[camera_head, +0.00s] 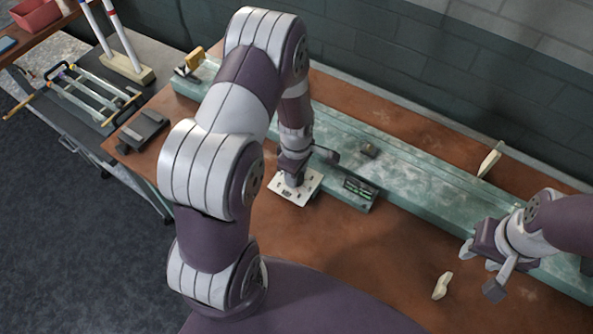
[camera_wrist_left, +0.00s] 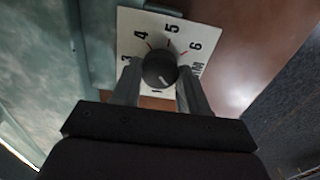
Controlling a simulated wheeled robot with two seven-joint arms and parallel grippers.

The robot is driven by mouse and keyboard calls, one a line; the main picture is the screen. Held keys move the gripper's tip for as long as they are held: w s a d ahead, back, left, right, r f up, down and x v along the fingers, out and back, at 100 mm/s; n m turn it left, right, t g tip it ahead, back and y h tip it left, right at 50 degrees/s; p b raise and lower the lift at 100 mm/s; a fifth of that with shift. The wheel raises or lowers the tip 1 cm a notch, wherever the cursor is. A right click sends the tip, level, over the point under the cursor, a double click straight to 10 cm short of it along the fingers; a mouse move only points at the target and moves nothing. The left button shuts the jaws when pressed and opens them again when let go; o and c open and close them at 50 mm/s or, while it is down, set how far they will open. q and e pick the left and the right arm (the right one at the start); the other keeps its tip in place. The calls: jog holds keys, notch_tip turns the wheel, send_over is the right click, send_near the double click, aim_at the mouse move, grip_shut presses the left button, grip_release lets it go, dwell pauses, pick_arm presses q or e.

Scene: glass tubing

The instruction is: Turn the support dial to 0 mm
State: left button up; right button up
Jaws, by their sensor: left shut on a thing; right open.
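The support dial is a dark round knob (camera_wrist_left: 160,70) on a white plate (camera_wrist_left: 130,22) with numbers around it; 3, 4, 5 and 6 are readable in the left wrist view. The plate also shows in the head view (camera_head: 307,186), beside the green bench rail. A light mark on the knob points up and to the right; its exact reading is unclear. My left gripper (camera_wrist_left: 158,80) is shut on the knob, one finger at each side. The lower part of the dial is hidden by the gripper.
The long green rail (camera_head: 400,165) runs along the brown table. A small dark panel (camera_head: 358,189) sits right of the dial. A pale piece (camera_head: 441,286) lies on the table near my right gripper. A side cart with a rack (camera_head: 90,95) stands at the left.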

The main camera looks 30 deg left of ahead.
pick_arm(q)
jog(key=o, duration=1.1)
jog(key=shift+c, duration=0.2)
notch_tip(320, 180, up, 13)
jog(key=b, duration=0.1)
jog(key=shift+b, duration=0.3)
jog(key=shift+f, duration=0.15)
